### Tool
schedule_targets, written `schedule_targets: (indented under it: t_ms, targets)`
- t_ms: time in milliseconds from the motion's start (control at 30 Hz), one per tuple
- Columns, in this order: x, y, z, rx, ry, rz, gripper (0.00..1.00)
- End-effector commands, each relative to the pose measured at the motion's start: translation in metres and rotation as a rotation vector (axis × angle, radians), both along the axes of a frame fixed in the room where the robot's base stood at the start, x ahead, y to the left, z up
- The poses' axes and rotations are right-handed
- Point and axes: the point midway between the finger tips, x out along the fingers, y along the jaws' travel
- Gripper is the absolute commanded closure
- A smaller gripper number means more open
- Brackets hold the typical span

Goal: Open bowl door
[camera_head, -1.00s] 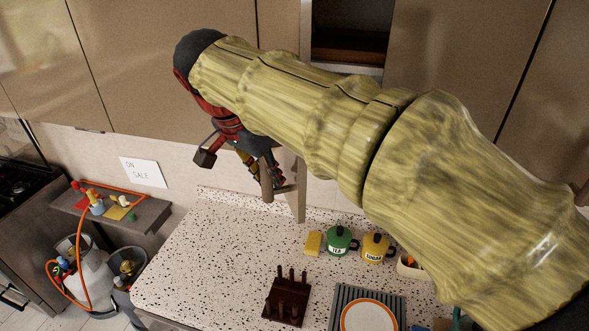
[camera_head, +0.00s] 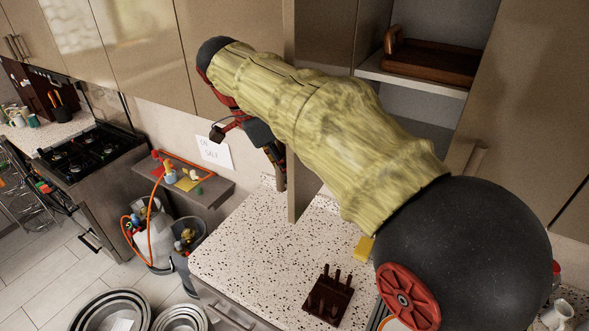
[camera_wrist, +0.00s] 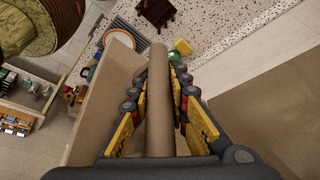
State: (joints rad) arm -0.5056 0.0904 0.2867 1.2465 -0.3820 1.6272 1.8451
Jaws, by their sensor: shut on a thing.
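The cabinet door (camera_head: 293,205) stands swung out from the upper cabinet and shows nearly edge-on in the head view. In the wrist view its brown panel (camera_wrist: 103,105) lies left of the bar handle (camera_wrist: 158,85). My gripper (camera_wrist: 158,90) has its yellow-padded fingers on both sides of this handle and is shut on it. In the head view my gripper (camera_head: 277,162) is just left of the door edge, partly hidden by my arm. The open cabinet (camera_head: 425,105) shows shelves to the right of the door. No bowl is plainly visible.
A wooden tray (camera_head: 432,60) lies on a cabinet shelf. The speckled counter (camera_head: 250,245) below holds a dark pegged rack (camera_head: 328,297) and a yellow sponge (camera_head: 364,248). A stove (camera_head: 92,150) and a small side shelf (camera_head: 200,188) are at left. Large metal basins (camera_head: 110,312) stand on the floor.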

Motion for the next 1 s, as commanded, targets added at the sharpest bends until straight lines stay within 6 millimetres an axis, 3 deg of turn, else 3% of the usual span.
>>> schedule_targets:
  t_ms: [33,400,433,767,1000]
  targets:
    - [-0.0018,0.0045,-0.0067,0.003,0.015,0.005,1.00]
    - [-0.0014,0.0049,-0.0066,0.004,0.014,0.005,1.00]
    - [-0.0014,0.0049,-0.0065,0.004,0.014,0.005,0.82]
    - [-0.0008,0.0040,-0.0044,0.005,0.010,0.004,0.63]
    - [0.0000,0.0028,-0.0020,0.004,0.004,0.002,0.63]
